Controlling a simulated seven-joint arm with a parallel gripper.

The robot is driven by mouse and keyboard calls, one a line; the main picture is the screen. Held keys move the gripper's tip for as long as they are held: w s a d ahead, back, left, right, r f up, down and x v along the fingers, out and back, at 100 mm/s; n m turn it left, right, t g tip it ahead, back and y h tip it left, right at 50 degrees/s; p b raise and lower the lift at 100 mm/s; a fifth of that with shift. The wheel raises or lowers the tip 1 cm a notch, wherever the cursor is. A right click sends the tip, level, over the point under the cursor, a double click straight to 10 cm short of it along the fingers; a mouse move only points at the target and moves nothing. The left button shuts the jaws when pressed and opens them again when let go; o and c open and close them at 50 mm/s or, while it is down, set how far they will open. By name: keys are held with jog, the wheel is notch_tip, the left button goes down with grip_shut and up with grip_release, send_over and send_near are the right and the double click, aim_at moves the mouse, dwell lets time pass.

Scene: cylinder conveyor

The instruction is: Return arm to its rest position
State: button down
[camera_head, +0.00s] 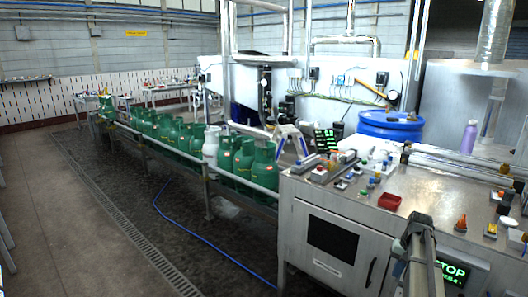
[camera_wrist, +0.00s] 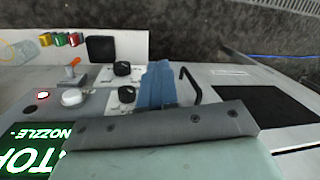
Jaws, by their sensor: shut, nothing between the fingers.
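My arm enters the head view from the bottom right, in front of the control cabinet (camera_head: 330,238). My gripper (camera_wrist: 157,84) shows in the wrist view as blue-grey fingers, shut and empty, beyond a grey bolted bar. It is over or in front of the cabinet's control panel; its exact height above the panel cannot be told. In the wrist view the panel carries black knobs (camera_wrist: 122,68), an orange-handled switch (camera_wrist: 73,66) and a green-lit display (camera_wrist: 38,150). The green display also shows in the head view (camera_head: 452,271), partly behind my arm.
Several green gas cylinders (camera_head: 150,125) and a pale one (camera_head: 210,146) stand in a row on the conveyor at left. A red tray (camera_head: 390,201), small devices and a purple bottle (camera_head: 468,138) stand on the cabinet top. A blue hose (camera_head: 205,237) lies on the open floor.

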jog(key=s+a+f+n+g, duration=0.1)
jog(key=s+a+f, duration=0.4)
jog(key=a+f, duration=0.3)
jog(key=s+a+f+n+g, duration=0.1)
jog(key=s+a+f, duration=0.5)
jog(key=f, duration=0.4)
jog(key=s+a+f+n+g, duration=0.15)
jog(key=s+a+f, duration=0.25)
jog(key=a+f, duration=0.45)
jog(key=s+a+f+g, duration=0.1)
jog(key=s+a+f, duration=0.2)
jog(key=s, duration=0.6)
jog(key=s+a+f+n+g+h, duration=0.1)
jog(key=s+a+f, duration=0.3)
jog(key=s, duration=0.6)
jog(key=s+a+f+n+g, duration=0.1)
jog(key=s+a+f, duration=0.3)
jog(key=s, duration=0.5)
notch_tip(320, 180, down, 2)
jog(key=shift+s+a+h, duration=0.15)
jog(key=shift+s+h, duration=0.05)
jog(key=shift+h, duration=0.2)
